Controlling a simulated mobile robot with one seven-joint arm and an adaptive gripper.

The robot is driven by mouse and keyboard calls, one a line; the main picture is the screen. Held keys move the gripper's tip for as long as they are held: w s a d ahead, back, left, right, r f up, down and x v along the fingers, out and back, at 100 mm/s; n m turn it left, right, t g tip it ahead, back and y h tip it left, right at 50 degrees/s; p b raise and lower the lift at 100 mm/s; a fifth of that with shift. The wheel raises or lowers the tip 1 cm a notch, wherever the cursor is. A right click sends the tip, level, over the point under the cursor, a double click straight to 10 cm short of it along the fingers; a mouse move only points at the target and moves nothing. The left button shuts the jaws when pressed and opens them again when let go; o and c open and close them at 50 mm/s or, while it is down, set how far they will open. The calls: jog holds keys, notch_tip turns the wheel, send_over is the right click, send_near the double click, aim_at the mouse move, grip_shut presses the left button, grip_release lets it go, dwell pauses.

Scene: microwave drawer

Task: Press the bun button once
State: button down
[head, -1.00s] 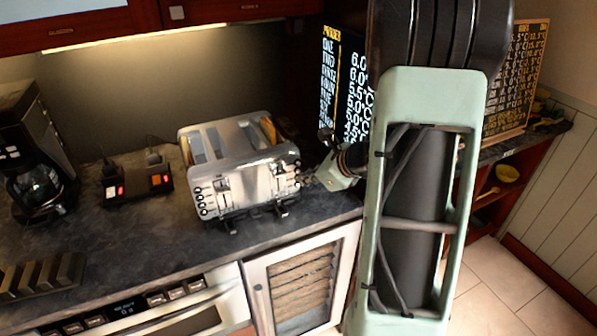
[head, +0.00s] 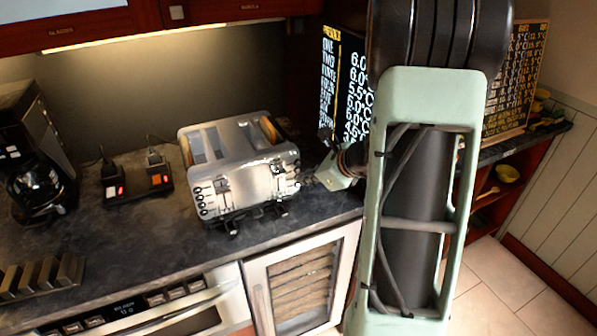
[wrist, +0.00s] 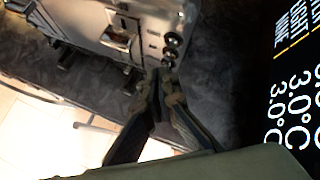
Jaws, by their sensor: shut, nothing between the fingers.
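A silver toaster (head: 238,160) stands on the dark counter, with a column of small round knobs or buttons at each end of its front. It also shows in the wrist view (wrist: 130,28), where dark round buttons (wrist: 171,47) sit at its right edge. Which one is the bun button I cannot read. My gripper (wrist: 162,78) is shut and empty, its fingertips at or very close to the lowest of these buttons; I cannot tell if they touch. In the head view my gripper (head: 308,178) is at the toaster's right end, partly blurred into it.
A coffee maker (head: 38,160) and a black power strip with red lights (head: 138,185) stand to the left. A dark menu board (head: 343,85) stands close behind my wrist. Below the counter are an oven and a glass-fronted cabinet (head: 300,285).

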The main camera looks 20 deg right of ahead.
jog(key=shift+w, duration=0.15)
jog(key=shift+w, duration=0.25)
jog(key=shift+w, duration=0.45)
dwell(0.5)
jog(key=shift+s, duration=0.1)
jog(key=shift+s+b, duration=0.45)
jog(key=shift+s, duration=0.3)
jog(key=s+b, duration=0.1)
jog(key=s, duration=0.4)
jog(key=shift+d, duration=0.1)
dwell(0.9)
